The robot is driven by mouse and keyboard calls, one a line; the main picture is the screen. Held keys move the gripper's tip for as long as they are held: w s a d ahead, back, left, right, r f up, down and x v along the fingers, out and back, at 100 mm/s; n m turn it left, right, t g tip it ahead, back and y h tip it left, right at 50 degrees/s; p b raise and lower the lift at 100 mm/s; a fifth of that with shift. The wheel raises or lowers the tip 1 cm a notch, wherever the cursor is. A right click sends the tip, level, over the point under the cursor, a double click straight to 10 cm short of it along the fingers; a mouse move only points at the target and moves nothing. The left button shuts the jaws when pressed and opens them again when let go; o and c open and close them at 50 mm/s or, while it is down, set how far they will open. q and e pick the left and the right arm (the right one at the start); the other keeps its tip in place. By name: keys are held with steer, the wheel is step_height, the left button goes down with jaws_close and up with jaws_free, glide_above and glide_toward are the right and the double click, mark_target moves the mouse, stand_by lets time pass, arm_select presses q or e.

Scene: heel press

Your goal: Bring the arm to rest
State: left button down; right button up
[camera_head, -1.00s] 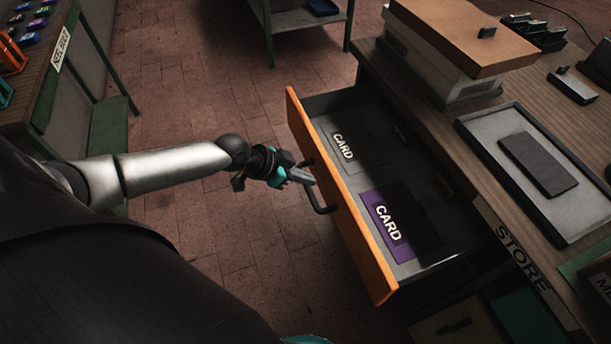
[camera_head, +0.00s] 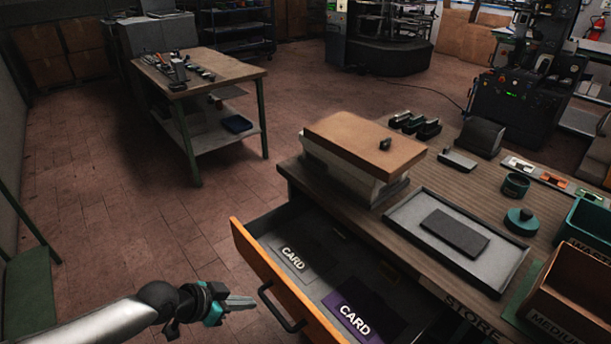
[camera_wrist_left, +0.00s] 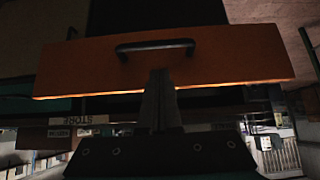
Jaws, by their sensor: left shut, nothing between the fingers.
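My left gripper (camera_head: 240,303) is at the lower left in the head view, shut and empty. Its fingertips are just left of the drawer handle (camera_head: 279,308) and look apart from it. The open drawer (camera_head: 262,277) has an orange front and juts out from the wooden bench. In the left wrist view the shut fingers (camera_wrist_left: 160,80) point at the orange drawer front (camera_wrist_left: 230,58), just below the dark handle (camera_wrist_left: 155,46). My right gripper is not in view.
The drawer holds a grey card (camera_head: 295,260) and a purple card (camera_head: 358,316). The bench top carries a lidded box (camera_head: 362,145), a grey tray (camera_head: 410,240) and bins at the right. Open brick floor (camera_head: 110,220) lies left of the drawer. A second table (camera_head: 215,75) stands farther back.

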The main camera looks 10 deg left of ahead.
arm_select(q)
steer(key=s+a+f+n+g+y+b, duration=0.1)
steer(key=s+a+f+n+y+b, duration=0.2)
steer(key=f, duration=0.7)
steer(key=s+a+f+n+y, duration=0.1)
steer(key=s+a+f, duration=0.1)
steer(key=s+f, duration=0.65)
steer(key=s+d+f+g+b, duration=0.1)
steer(key=s+d+f, duration=0.3)
steer(key=s+f, duration=0.4)
steer(key=s+d+f+n+g+y+b, duration=0.1)
steer(key=s+d+f+g, duration=0.2)
steer(key=s+f, duration=0.5)
steer(key=s+d, duration=0.1)
steer(key=s, duration=0.7)
steer(key=shift+f+g, duration=0.25)
steer(key=shift+g, duration=0.15)
